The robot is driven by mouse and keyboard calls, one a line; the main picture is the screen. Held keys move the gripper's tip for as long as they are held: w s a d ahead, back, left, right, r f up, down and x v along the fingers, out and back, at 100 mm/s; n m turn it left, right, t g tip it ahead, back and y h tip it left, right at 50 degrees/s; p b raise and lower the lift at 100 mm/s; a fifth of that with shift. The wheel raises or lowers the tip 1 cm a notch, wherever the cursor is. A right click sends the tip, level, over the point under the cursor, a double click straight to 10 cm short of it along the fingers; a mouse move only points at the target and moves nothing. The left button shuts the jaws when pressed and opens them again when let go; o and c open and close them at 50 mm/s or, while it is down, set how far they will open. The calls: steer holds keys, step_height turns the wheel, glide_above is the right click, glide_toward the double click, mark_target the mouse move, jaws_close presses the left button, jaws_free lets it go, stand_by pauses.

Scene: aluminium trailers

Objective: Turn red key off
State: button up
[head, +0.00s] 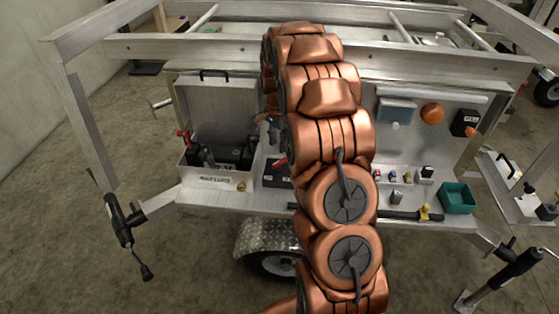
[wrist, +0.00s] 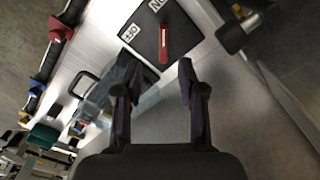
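The red key (wrist: 164,45) stands out from a black switch panel (wrist: 140,26) in the wrist view. White ON and OFF labels are on the panel; OFF is left of the key and ON is above it. The key's exact setting is hard to tell. My gripper (wrist: 158,72) is open, its two dark fingers spread just below the key, with nothing between them. The key looks apart from both fingers. In the head view my copper arm hides the gripper; a black panel (head: 276,174) with a red part shows just left of the arm.
A battery box (head: 210,178) with a red clamp stands left of the arm. On the right are an orange round light (head: 432,113), a small black box (head: 465,123) and a green tray (head: 457,197). Aluminium trailer rails (head: 330,48) cross above.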

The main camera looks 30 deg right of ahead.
mark_target(280, 161)
steer(key=shift+w+d+f, duration=0.3)
steer(key=shift+d+f, duration=0.1)
steer(key=shift+d, duration=0.1)
steer(key=shift+f, duration=0.2)
step_height(280, 161, down, 7)
steer(key=shift+f+p, duration=0.2)
steer(key=shift+p, duration=0.75)
jaws_close()
